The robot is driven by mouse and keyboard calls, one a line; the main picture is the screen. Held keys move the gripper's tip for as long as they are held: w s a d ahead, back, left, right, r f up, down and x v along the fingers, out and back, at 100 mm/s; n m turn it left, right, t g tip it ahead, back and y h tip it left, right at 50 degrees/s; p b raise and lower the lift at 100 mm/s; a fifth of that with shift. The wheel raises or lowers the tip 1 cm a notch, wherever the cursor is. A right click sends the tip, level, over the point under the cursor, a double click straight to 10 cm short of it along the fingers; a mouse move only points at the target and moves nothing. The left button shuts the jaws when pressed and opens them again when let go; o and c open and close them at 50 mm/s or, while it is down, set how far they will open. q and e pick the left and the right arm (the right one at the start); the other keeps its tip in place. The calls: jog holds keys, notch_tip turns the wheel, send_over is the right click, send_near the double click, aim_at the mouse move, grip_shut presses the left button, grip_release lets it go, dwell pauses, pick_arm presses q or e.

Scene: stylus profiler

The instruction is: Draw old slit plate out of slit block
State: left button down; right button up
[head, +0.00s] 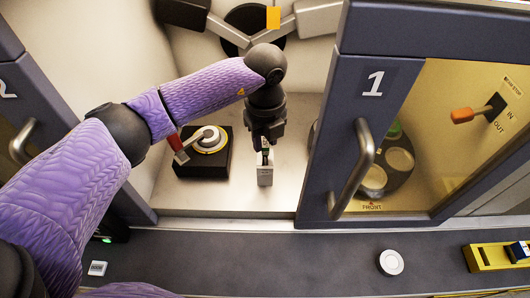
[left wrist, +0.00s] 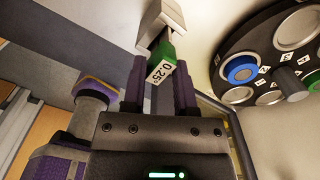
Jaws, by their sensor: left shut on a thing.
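My left gripper (head: 265,148) points down inside the open bay. It is shut on the slit plate, a small green plate (left wrist: 163,62) with a white label reading 0.25° in the left wrist view. The slit block (head: 265,175) is a small pale upright block directly below the gripper. In the left wrist view the block (left wrist: 160,22) is at the top, and the plate's far end meets it. How deep the plate sits in it is hidden. My right gripper is not in view.
A black block with a round dial and red lever (head: 201,152) stands left of the slit block. Door 1, with a metal handle (head: 354,172), stands to the right, before a carousel (head: 399,163). A white disc (head: 391,262) and a yellow holder (head: 488,257) are on the front counter.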

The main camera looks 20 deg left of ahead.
aim_at(265, 142)
pick_arm(q)
jog(key=shift+r+p, duration=1.65)
jog(key=shift+r, duration=0.6)
notch_tip(265, 142, up, 5)
jog(key=p, duration=0.4)
